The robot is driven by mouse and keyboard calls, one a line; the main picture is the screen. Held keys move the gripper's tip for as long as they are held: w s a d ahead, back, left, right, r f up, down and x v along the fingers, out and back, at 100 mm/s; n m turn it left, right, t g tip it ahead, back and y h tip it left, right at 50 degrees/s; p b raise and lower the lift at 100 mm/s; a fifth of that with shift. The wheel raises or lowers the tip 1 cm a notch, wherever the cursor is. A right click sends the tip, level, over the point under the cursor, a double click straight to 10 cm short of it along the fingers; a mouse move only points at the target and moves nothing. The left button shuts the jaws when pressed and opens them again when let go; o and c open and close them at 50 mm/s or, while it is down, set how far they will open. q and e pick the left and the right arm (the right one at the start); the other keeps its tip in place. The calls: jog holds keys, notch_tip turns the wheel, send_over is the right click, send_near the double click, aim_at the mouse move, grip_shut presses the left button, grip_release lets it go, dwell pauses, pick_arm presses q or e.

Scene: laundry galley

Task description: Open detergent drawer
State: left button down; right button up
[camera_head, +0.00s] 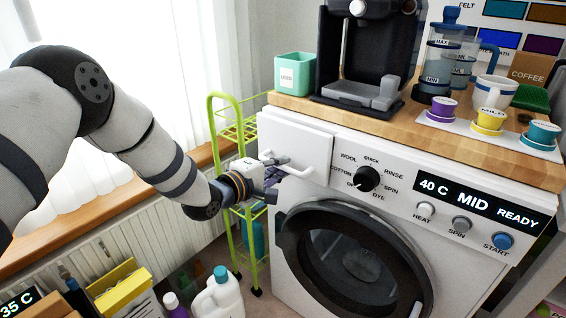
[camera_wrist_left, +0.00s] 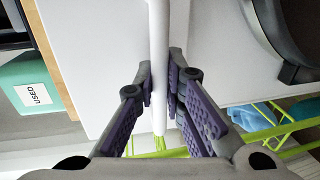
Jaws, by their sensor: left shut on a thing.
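The detergent drawer (camera_head: 295,146) is the white panel at the washer's upper left. It looks flush with the washer front, though my gripper covers part of its left edge. Its white bar handle (camera_head: 292,170) stands out from the front. My left gripper (camera_head: 272,173) reaches in from the left at the handle. In the left wrist view the white handle bar (camera_wrist_left: 158,60) runs between the purple-padded fingers, and the left gripper (camera_wrist_left: 161,88) is shut on it. My right gripper is not in view.
The round washer door (camera_head: 357,262) is below the drawer. A green wire rack (camera_head: 228,125) stands left of the washer. Bottles, including a white jug (camera_head: 218,297), stand on the floor. A coffee machine (camera_head: 366,60) and a USED bin (camera_head: 294,74) are on the wooden top.

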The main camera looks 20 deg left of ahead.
pick_arm(q)
jog(key=f+p+v, duration=0.1)
jog(key=p+v, duration=0.1)
jog(key=v, duration=0.5)
jog(key=f+p+v, duration=0.1)
jog(key=p+v, duration=0.2)
jog(key=v, duration=0.4)
jog(key=shift+s+f, duration=0.25)
jog(key=shift+f, duration=0.05)
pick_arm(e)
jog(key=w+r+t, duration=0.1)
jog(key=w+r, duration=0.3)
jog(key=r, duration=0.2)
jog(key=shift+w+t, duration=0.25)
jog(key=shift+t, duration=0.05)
pick_arm(q)
jog(key=shift+a, duration=0.1)
jog(key=c, duration=1.7)
grip_release()
jog(key=shift+o, duration=0.2)
jog(key=v, duration=1.2)
